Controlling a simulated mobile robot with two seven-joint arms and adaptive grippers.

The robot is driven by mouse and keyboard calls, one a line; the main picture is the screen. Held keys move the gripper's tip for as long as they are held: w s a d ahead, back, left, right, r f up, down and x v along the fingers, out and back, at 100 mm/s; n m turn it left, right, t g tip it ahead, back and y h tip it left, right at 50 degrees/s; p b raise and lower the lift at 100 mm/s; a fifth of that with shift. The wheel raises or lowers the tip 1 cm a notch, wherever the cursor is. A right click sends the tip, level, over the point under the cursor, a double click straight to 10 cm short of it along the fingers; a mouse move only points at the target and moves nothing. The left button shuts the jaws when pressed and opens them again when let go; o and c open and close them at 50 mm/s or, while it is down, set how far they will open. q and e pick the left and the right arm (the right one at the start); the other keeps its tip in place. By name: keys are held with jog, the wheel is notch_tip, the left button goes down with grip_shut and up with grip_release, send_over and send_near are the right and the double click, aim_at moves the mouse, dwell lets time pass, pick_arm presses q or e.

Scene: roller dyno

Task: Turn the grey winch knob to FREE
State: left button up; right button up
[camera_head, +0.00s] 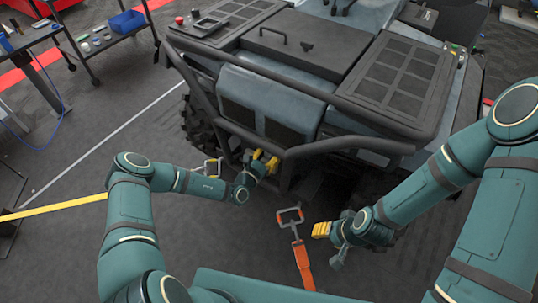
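The winch knob cannot be made out; the area low behind the front bumper bar is dark and partly covered by my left gripper. My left gripper (265,160) has yellow fingertips and reaches to the middle of the black tubular bumper (335,148) of the vehicle. Its two fingertips look slightly apart, but whether they hold anything is too small to tell. My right gripper (321,230) also has yellow fingertips. It is apart from the vehicle, lower and to the right, over the floor, and its finger opening is unclear.
A cart with a blue bin (127,21) stands at the back left. Grey floor (75,240) is open at left.

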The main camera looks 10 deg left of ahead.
pick_arm(q)
jog(key=shift+n, duration=0.4)
jog(key=n+p, duration=0.1)
jog(key=n, duration=0.2)
jog(key=shift+p, duration=0.35)
jog(key=n+p, duration=0.1)
jog(key=n, duration=0.8)
jog(key=shift+s+d, duration=0.1)
jog(key=n, duration=0.4)
jog(key=shift+d+n, duration=0.1)
jog(key=shift+n, duration=0.3)
jog(key=o, duration=1.2)
